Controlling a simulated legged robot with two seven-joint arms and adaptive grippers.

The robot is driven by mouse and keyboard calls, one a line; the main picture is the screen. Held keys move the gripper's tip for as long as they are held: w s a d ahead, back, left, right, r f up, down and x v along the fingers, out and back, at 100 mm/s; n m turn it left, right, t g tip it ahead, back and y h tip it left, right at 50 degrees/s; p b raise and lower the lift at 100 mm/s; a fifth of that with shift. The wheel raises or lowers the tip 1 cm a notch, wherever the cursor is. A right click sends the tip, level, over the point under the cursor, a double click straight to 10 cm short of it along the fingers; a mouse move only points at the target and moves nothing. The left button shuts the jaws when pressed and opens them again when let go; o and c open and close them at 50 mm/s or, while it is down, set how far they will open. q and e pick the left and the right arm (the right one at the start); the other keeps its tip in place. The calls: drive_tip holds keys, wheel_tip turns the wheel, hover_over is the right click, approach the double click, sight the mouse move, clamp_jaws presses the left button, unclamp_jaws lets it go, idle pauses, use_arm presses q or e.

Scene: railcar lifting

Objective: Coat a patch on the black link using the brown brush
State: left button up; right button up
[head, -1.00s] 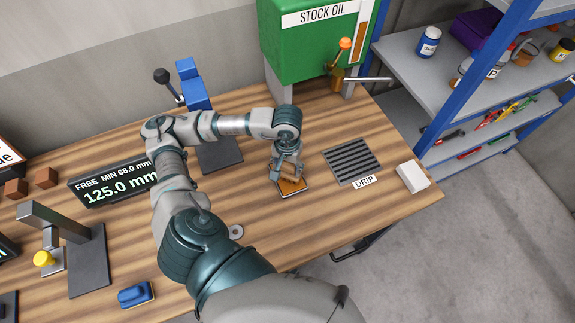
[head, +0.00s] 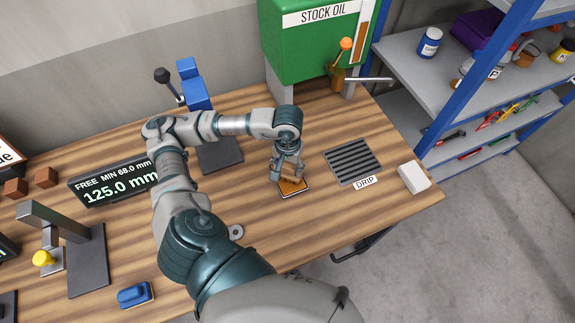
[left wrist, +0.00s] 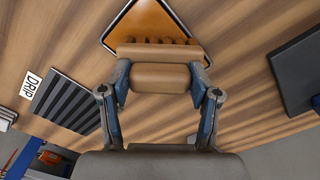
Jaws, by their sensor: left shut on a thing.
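My left gripper (head: 287,172) is shut on the brown brush (left wrist: 160,78), low over the right part of the bench. The brush has a tan block-like handle between the fingers and a row of brown tufts along its far side in the left wrist view. The brush is at a small square tray (head: 294,191) with a brown-orange inside and a dark rim; the tray also shows in the left wrist view (left wrist: 152,18). I cannot tell if the tufts touch it. I cannot make out a black link for sure. My right gripper is not in view.
A black slotted grate (head: 353,162) marked DRIP lies right of the tray, with a white block (head: 413,176) beyond. A green stock oil cabinet (head: 310,50) stands behind. A shelf stands at the right.

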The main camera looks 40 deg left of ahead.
sight(287, 167)
use_arm(q)
drive_tip(key=shift+r+p, duration=1.65)
drive_tip(key=shift+r, duration=1.9)
drive_tip(key=shift+f, duration=0.1)
